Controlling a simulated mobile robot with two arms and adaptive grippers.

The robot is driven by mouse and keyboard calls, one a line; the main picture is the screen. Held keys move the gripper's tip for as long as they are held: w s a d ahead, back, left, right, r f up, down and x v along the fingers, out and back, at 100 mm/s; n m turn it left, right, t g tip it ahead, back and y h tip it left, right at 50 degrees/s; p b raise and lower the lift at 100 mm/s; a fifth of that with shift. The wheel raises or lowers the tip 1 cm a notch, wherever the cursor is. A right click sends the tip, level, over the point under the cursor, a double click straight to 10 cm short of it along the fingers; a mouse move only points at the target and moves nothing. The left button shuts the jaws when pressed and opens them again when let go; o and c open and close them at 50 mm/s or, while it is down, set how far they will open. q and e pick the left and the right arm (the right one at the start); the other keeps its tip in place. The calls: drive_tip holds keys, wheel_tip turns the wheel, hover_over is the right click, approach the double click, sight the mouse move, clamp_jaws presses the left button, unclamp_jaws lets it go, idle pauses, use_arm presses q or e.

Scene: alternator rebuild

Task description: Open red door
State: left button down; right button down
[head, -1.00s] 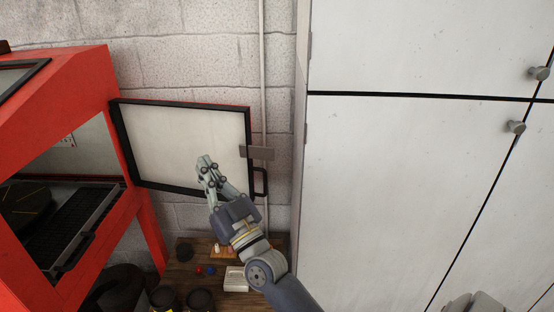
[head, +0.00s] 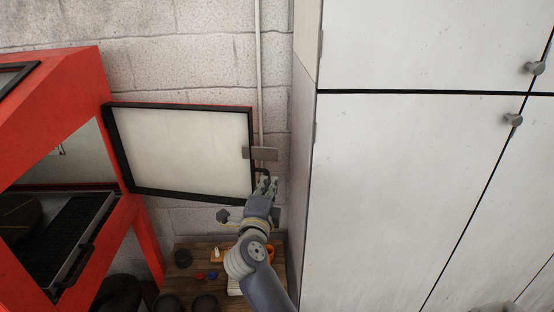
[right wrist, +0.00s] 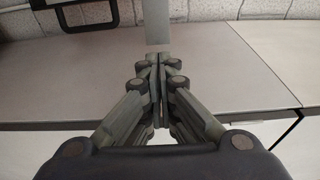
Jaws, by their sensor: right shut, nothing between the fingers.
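The red door (head: 180,152) stands swung out from the left red cabinet, against the block wall. Its pale inner panel and black frame face me, and a thin red edge shows along its top. A grey latch plate (head: 262,153) sticks out from its right side. My right gripper (head: 266,183) is at the door's lower right corner, by the dark handle, partly covering it; whether they touch is unclear. In the right wrist view the fingers (right wrist: 158,62) are shut and empty, with a black handle-shaped bar (right wrist: 75,22) at upper left. My left gripper is not in view.
The red cabinet (head: 60,85) is open at left, with a dark grated tray (head: 72,235) inside. A wooden table (head: 183,288) with small parts stands below the door. A tall white cabinet (head: 400,180) fills the right side, close to my right arm.

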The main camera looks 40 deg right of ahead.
drive_tip(key=p, duration=0.2)
approach(277, 154)
drive_tip(key=x, duration=0.5)
drive_tip(key=shift+x, duration=1)
drive_tip(key=shift+d, duration=0.1)
